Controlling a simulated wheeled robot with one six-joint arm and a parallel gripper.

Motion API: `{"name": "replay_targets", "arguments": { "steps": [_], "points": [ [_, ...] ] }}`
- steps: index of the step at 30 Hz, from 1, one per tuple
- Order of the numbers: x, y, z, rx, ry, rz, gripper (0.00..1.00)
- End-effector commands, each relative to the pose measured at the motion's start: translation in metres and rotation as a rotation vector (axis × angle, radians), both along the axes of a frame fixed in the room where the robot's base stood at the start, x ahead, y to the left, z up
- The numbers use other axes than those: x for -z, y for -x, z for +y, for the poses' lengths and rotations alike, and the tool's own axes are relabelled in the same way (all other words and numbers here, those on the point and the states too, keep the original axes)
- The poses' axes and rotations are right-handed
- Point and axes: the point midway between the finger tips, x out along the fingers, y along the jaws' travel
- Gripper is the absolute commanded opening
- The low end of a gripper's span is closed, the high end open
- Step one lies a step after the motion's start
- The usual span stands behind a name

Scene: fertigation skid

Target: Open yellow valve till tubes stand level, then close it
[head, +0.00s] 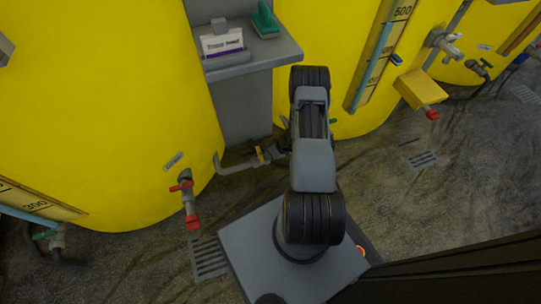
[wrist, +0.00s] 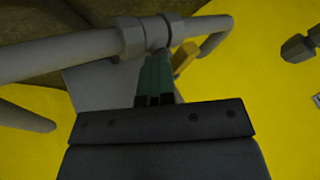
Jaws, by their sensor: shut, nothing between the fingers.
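The yellow valve (head: 261,155) sits on the grey pipe (head: 235,167) between two big yellow tanks. My arm hides part of this pipe in the head view. In the wrist view the yellow lever (wrist: 185,57) stands at a slant to the pipe. My gripper (wrist: 155,62) is shut and empty, its green fingers at the pipe fitting just left of the lever; I cannot tell if they touch. The left sight tube (head: 20,213) shows blue near the 300 mark. The right sight tube (head: 378,55) shows a blue column reaching towards 500.
Red-handled tap (head: 184,187) is on the left tank (head: 100,100). A grey shelf (head: 250,60) with a labelled box (head: 222,43) and a green object (head: 265,20) is above the pipe. A yellow box (head: 420,88) is at the right tank. Wet floor with drain grates lies around.

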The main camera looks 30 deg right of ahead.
Motion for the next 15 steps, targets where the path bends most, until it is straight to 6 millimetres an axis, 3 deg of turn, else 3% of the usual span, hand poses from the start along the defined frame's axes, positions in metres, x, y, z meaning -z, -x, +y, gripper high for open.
{"name": "replay_targets", "arguments": {
  "steps": [1,5,12,15],
  "points": [
    [0.003,0.009,0.016,-0.033,-0.032,0.016,0.00],
    [0.004,0.009,0.011,-0.035,-0.028,0.013,0.00],
    [0.005,0.007,-0.034,-0.015,-0.004,0.002,0.00],
    [-0.024,0.018,-0.044,-0.010,-0.004,0.002,0.00]
  ]
}}
